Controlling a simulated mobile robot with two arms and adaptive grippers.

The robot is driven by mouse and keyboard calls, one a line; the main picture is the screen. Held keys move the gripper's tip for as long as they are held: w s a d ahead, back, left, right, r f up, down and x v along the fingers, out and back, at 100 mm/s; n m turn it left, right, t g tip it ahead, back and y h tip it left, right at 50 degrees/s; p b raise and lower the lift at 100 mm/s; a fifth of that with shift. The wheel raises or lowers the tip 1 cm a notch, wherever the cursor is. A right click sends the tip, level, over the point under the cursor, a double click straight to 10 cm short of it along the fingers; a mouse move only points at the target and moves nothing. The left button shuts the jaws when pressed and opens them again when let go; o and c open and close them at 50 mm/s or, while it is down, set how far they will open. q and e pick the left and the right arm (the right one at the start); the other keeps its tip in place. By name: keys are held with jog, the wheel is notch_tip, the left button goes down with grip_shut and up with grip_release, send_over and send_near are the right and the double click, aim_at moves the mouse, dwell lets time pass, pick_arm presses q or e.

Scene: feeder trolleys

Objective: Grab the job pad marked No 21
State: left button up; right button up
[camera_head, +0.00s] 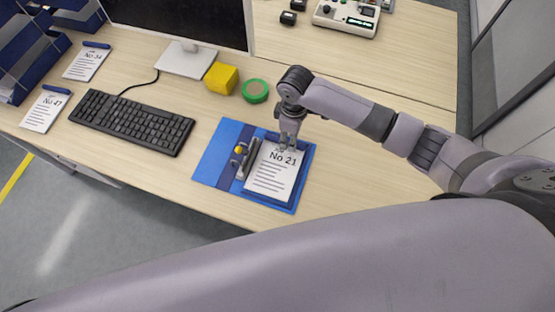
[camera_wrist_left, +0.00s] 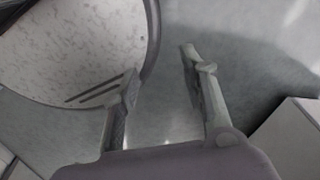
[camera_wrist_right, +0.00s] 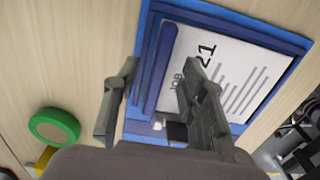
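The job pad marked No 21 (camera_head: 272,172) is a white printed sheet with a dark blue bound top edge. It lies on a bright blue folder or tray (camera_head: 210,165) near the table's front edge. It also shows in the right wrist view (camera_wrist_right: 235,75). My right gripper (camera_head: 288,141) is over the pad's top end. In the right wrist view its fingers (camera_wrist_right: 155,95) are apart, one over the white sheet and one outside the bound edge; contact cannot be told. My left gripper (camera_wrist_left: 162,90) is open and empty over grey floor, hidden in the head view.
Pads No 34 (camera_head: 86,64) and No 47 (camera_head: 45,109) lie at the left. A black keyboard (camera_head: 131,122), yellow block (camera_head: 221,78) and green tape roll (camera_head: 255,91) are nearby. A metal clip (camera_head: 246,158) with a yellow knob stands left of the pad.

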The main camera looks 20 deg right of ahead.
jog(key=shift+f, duration=1.1)
grip_shut()
